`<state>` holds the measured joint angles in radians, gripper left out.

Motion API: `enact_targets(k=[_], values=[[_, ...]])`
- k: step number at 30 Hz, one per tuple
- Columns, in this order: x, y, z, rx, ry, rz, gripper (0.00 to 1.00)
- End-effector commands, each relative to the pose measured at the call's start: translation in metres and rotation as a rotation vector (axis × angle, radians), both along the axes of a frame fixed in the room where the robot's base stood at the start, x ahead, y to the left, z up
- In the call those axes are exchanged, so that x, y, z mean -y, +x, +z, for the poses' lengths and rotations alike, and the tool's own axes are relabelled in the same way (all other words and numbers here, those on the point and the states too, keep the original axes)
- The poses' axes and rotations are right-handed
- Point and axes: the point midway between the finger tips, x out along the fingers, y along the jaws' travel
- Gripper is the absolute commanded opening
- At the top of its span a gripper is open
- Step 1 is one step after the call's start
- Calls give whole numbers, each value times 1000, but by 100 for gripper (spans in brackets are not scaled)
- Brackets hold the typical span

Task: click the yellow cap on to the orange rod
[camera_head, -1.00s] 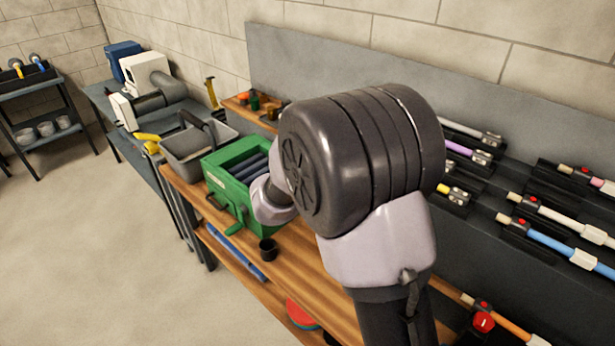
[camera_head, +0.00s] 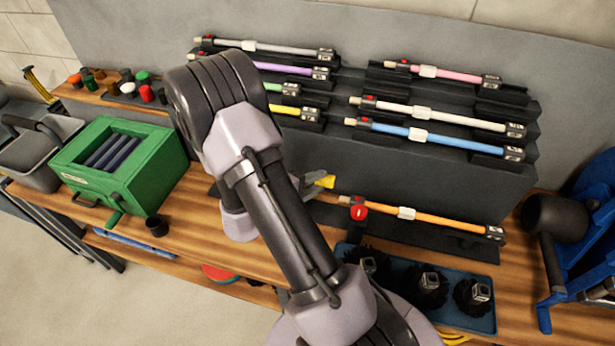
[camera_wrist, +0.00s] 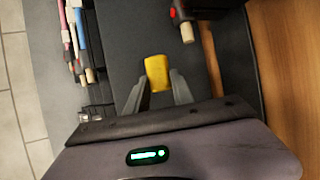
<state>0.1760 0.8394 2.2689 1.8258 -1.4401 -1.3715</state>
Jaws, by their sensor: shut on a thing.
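My gripper (camera_wrist: 157,95) is shut on the yellow cap (camera_wrist: 157,72), which sticks out past the fingertips in the wrist view. In the head view the yellow cap (camera_head: 326,181) shows beside my arm, near the left end of the orange rod (camera_head: 455,219). That rod lies in a black holder with a red knob (camera_head: 359,212) on the bench. Its pale bare end (camera_wrist: 187,33) shows in the wrist view, ahead and to the right of the cap and apart from it. My arm hides most of my gripper in the head view.
Other coloured rods lie on a dark stepped rack (camera_head: 420,170) behind. A blue tray (camera_head: 388,290) with black brushes stands in front of the orange rod.

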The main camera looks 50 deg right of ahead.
Motion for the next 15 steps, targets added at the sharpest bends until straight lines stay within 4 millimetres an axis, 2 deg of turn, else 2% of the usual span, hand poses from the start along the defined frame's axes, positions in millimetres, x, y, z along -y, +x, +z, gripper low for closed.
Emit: enact_targets(k=[9, 15], values=[[1, -2, -42, 0, 1, 1, 0], [2, -4, -62, 0, 1, 1, 0]])
